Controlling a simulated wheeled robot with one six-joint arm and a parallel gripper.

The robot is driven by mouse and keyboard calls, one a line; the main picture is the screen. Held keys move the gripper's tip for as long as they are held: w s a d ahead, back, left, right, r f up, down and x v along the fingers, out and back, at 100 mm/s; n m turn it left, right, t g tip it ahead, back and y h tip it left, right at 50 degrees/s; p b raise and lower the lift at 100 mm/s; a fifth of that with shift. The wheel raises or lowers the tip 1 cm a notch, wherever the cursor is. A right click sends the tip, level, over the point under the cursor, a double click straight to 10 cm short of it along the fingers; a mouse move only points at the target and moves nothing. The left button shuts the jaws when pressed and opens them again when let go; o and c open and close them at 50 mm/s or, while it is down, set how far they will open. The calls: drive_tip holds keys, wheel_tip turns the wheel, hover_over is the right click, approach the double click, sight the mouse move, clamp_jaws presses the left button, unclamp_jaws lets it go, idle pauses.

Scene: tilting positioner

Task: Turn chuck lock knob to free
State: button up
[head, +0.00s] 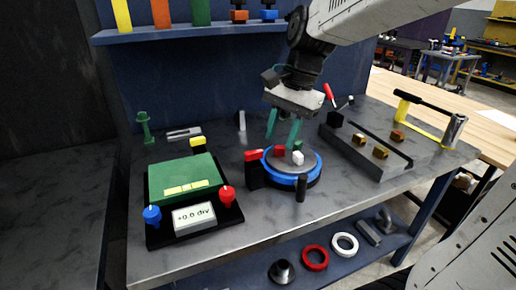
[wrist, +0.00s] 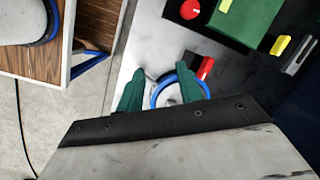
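A black control unit (head: 160,234) with a green sloped top (head: 185,178) stands at the left of the bench. It carries a red knob (head: 227,194), a blue knob (head: 152,214) and a display reading +0.0 div. I see no label telling which knob is the chuck lock. The red knob also shows in the wrist view (wrist: 190,9). A round table with a blue rim (head: 291,180) holds small red, white and green pieces. My gripper (head: 284,138) is open and empty, its teal fingers over the round table's back. In the wrist view the fingers (wrist: 160,88) are apart.
A grey tray (head: 370,152) with brass pieces lies to the right.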

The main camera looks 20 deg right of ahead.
sight(255, 151)
drive_tip(key=w+d+f+m+y, duration=0.15)
drive_tip(key=w+f+m, duration=0.25)
drive_tip(key=w+m, duration=0.5)
drive_tip(key=a+f, duration=0.1)
drive_tip(key=f, duration=0.1)
drive_tip(key=w+a+f+n, duration=0.1)
drive_tip(key=f, duration=0.1)
drive_tip(key=w+a+f+n, duration=0.1)
drive_tip(key=f, duration=0.2)
drive_tip(key=shift+w, duration=0.25)
drive_tip(key=shift+c, duration=0.3)
clamp_jaws()
